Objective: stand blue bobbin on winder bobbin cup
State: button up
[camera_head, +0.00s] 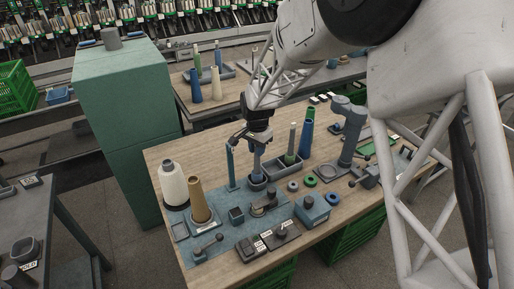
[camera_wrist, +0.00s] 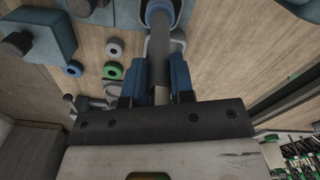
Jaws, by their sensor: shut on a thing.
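My gripper (camera_head: 257,142) points down over the winder on the wooden table. It is shut on the upper part of the slim blue bobbin (camera_head: 257,161), which is upright. The bobbin's lower end meets the dark round bobbin cup (camera_head: 257,182) in the head view; I cannot tell whether it rests in it. In the wrist view the blue-tipped fingers (camera_wrist: 155,88) close on the bobbin's shaft (camera_wrist: 165,62), which looks grey there. A blue rim with a pale ring (camera_wrist: 160,10) shows at its far end. A blue post (camera_head: 231,166) stands just left of the bobbin.
Small rings lie right of the winder.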

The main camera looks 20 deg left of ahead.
jog(key=o, duration=0.9)
jog(key=shift+o, duration=0.2)
jog(key=shift+r, duration=3.9)
